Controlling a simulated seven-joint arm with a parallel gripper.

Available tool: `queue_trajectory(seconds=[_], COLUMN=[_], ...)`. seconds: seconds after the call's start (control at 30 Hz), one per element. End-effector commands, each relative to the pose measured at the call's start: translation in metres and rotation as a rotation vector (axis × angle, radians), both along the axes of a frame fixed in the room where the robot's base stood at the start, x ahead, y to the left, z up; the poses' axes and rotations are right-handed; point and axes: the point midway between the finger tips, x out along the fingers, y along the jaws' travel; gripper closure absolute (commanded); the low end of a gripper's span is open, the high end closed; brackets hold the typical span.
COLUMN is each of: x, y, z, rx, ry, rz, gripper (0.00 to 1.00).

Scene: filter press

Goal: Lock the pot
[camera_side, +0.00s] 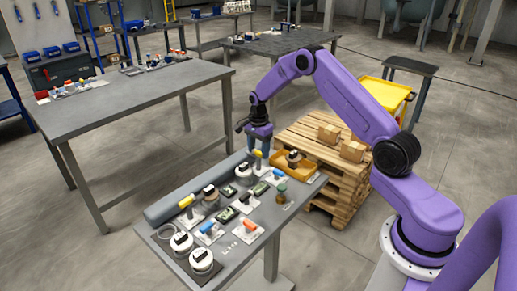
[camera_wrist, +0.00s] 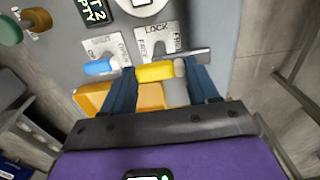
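A lever with a yellow handle (camera_side: 258,153) stands on a white plate at the back of the grey bench. In the wrist view the yellow handle (camera_wrist: 155,72) lies between the fingers, beside a plate marked LOCK (camera_wrist: 157,29) and FREE. My gripper (camera_side: 258,143) points down over this handle. Its two blue fingers (camera_wrist: 163,90) are apart, with the handle between them; whether they touch it I cannot tell. A white pot (camera_side: 243,171) with a black top sits just left of the lever; part of a white round body (camera_wrist: 140,5) shows at the wrist view's top edge.
A blue-handled lever (camera_wrist: 101,67) is close to the left finger. An orange tray (camera_side: 301,170) is right of the gripper. Other levers, displays and white pots (camera_side: 202,259) crowd the bench. A pallet (camera_side: 340,185) with boxes stands behind it.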

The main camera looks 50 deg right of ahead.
Motion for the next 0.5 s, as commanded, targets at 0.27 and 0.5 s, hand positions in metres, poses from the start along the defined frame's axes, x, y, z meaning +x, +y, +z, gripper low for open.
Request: queue_trajectory(seconds=[0.27, 0.5], x=[0.0000, 0.0000], y=[-0.0004, -0.0001], z=[0.0004, 0.0005], rx=[0.000, 0.000], ry=[0.000, 0.000], rz=[0.050, 0.200], gripper=[0.71, 0.71])
